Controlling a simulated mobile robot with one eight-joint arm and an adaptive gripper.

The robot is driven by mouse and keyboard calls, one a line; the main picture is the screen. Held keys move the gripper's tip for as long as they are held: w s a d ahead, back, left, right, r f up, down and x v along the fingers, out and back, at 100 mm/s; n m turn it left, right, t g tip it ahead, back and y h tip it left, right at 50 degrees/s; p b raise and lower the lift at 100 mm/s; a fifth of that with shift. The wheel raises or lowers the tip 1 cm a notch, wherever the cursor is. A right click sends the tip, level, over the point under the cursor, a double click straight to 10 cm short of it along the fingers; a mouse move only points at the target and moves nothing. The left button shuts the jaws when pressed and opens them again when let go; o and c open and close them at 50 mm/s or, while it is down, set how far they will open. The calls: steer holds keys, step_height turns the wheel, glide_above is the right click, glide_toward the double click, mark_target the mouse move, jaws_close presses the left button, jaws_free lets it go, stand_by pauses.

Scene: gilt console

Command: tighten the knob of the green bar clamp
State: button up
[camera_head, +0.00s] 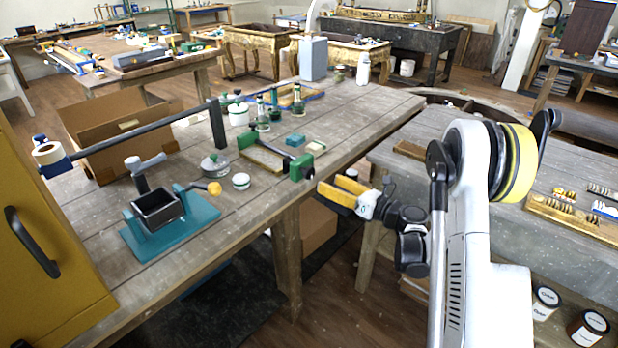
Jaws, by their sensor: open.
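The green bar clamp (301,167) lies on the wooden workbench near its right edge. It has green jaws at both ends and a dark bar between them, beside a flat framed piece with a yellowish edge. Its knob is too small to tell apart clearly from the near jaw. My gripper (328,183), with yellow fingers, is open and empty. In the picture it is just right of and below the clamp's near jaw, apart from it, beyond the bench's edge.
The workbench (340,118) also carries a teal vise (170,222), a round grey tin (214,165), a small white jar (241,181), green-capped bottles (262,112) and a cardboard box (110,135). A grey bench (480,165) stands at right; a gap separates the two.

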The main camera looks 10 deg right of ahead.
mark_target(311, 174)
steer(key=b+x, duration=0.2)
steer(key=x, duration=0.6)
steer(key=shift+w+a, duration=0.25)
steer(key=shift+w, duration=0.05)
steer(key=shift+r, duration=0.1)
steer(key=c, duration=1.2)
steer(key=shift+o, duration=0.2)
steer(key=shift+m, duration=0.3)
